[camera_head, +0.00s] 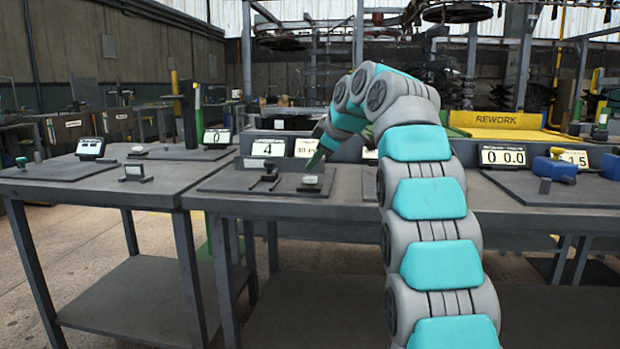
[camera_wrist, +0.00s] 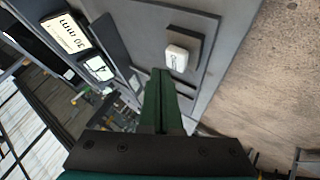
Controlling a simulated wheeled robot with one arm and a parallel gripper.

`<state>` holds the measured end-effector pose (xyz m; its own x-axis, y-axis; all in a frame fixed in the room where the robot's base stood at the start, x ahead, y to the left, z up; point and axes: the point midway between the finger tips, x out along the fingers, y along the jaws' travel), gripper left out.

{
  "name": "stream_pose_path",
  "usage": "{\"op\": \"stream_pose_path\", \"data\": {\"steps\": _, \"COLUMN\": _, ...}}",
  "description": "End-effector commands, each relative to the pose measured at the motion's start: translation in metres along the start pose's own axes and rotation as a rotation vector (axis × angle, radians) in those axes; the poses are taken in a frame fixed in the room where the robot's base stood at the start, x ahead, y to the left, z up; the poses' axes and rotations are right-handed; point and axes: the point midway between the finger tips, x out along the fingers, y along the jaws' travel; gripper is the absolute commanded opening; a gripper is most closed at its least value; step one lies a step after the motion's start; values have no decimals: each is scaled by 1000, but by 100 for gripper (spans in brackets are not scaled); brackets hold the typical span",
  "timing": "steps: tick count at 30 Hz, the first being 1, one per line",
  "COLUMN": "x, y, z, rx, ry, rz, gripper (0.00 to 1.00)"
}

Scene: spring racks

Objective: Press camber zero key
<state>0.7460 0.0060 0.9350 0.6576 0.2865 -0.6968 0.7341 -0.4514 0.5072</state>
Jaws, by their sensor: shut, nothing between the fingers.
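A small key with a white top (camera_head: 310,181) stands on a dark plate on the middle table, directly under my gripper (camera_head: 318,162). In the wrist view the same white-topped key (camera_wrist: 177,57) sits on a dark block, just beyond and slightly right of the tips of my gripper (camera_wrist: 161,73). Its lettering is too small to read for certain. My gripper's green fingers are together, with nothing between them, and point down at the key. The tips look close to the key but apart from it in the wrist view.
Displays reading 4 (camera_head: 268,148) and 30 mm (camera_wrist: 66,31) stand behind the key. A small dark fixture (camera_head: 266,178) is left of it. Another white-topped key (camera_head: 134,171) is on the left table. A blue device (camera_head: 554,168) is on the right.

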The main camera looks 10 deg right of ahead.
Motion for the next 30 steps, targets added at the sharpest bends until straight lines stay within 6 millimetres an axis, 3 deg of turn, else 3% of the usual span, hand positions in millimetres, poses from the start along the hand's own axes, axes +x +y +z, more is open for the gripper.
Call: {"op": "stream_pose_path", "data": {"steps": 30, "x": 5, "y": -4, "z": 4, "rx": 0, "ry": 0, "rz": 1, "gripper": 0}}
